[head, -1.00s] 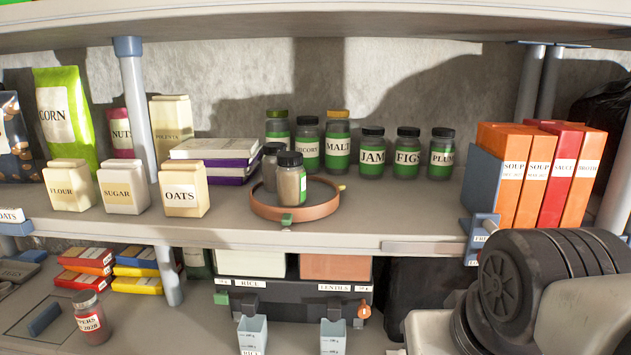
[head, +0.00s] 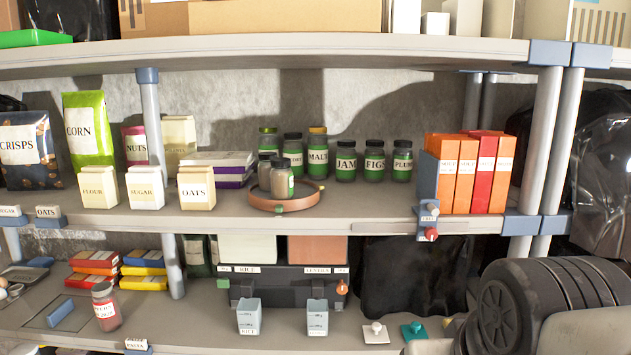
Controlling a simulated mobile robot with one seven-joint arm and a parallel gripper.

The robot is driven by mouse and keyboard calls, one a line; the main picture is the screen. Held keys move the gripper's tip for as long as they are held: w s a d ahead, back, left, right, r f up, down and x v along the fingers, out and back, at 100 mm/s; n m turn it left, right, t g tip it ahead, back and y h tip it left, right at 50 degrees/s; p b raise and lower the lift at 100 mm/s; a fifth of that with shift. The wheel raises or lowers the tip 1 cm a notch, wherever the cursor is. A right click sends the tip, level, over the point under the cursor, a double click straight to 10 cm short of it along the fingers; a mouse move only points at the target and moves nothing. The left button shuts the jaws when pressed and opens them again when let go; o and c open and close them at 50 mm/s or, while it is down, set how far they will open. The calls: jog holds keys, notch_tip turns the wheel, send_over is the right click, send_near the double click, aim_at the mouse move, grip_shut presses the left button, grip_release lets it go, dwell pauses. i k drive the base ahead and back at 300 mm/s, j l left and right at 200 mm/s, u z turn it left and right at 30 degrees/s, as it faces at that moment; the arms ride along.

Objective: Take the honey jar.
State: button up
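No label that I can read says honey. Two dark-lidded jars stand on a round brown turntable (head: 310,201) on the middle shelf in the head view. The front turntable jar (head: 280,183) is brownish, with a green and white label turned to the right, unreadable. The rear turntable jar (head: 264,174) is partly hidden behind it. Behind them stand a green-labelled jar with a yellow-green lid (head: 268,138), its label partly covered, a chicory jar (head: 292,150) and a malt jar (head: 318,152). To their right are jam (head: 346,161), figs (head: 375,161) and plum (head: 403,161) jars. My gripper is out of view.
Orange and red binders (head: 468,172) stand right. An upper shelf (head: 330,48) spans above the jars. My dark arm parts fill the lower right. Shelf space before the figs and plum jars is clear.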

aim_at(281, 187)
jog(key=j+z, duration=0.1)
jog(key=z, duration=1.4)
jog(key=k+j, duration=0.1)
jog(key=j, duration=0.25)
jog(key=k+j+z, duration=0.1)
jog(key=j, duration=0.2)
jog(key=k+j, duration=0.15)
jog(key=j, duration=0.2)
